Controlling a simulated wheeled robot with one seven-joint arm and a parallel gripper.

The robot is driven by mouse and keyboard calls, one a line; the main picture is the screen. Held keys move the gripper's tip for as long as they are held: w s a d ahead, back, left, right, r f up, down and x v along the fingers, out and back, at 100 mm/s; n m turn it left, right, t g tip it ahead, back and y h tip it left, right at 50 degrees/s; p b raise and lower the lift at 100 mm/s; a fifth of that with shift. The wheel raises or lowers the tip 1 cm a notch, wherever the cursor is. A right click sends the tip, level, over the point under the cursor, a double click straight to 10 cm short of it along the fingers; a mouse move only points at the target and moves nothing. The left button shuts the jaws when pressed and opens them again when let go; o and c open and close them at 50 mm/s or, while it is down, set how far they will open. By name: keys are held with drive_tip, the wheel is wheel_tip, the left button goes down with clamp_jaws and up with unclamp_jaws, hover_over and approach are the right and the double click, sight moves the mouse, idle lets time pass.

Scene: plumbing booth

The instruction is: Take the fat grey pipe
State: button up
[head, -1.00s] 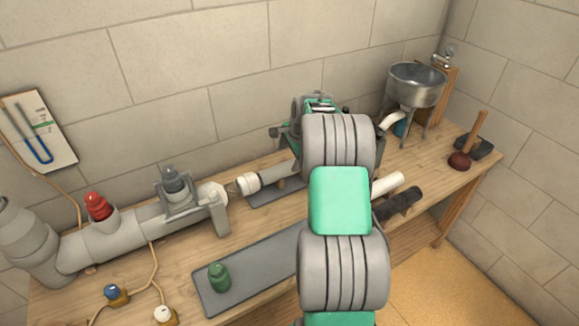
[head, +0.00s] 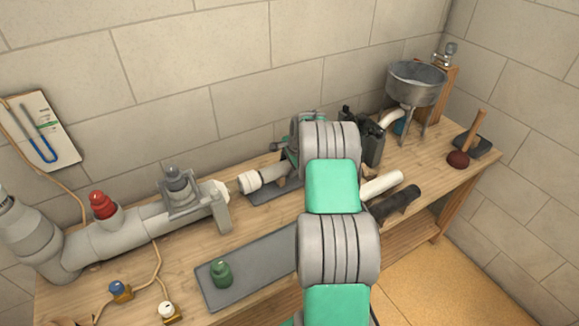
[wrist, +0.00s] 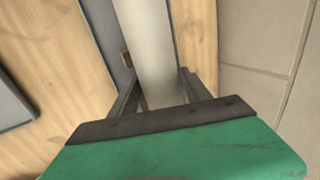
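The fat grey pipe (head: 276,172), with a white collar (head: 249,182) on its left end, lies above a dark grey mat (head: 262,196) at the back of the bench. In the wrist view the pipe (wrist: 149,42) runs up between the two fingers of my gripper (wrist: 157,76). The fingers stand apart, one on each side of it, with small gaps seen near the palm; firm contact is not visible. In the head view my arm hides the pipe's right part and most of my gripper.
A large grey pipe assembly (head: 135,232) with a red valve (head: 103,204) fills the left. A white pipe (head: 381,184) and a black pipe (head: 397,204) lie right of my arm. A green canister (head: 221,273) stands on a front mat (head: 247,270). A dark container (head: 370,141) stands behind.

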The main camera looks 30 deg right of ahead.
drive_tip(key=c, duration=1)
drive_tip(key=shift+c, duration=0.5)
drive_tip(key=shift+r, duration=0.15)
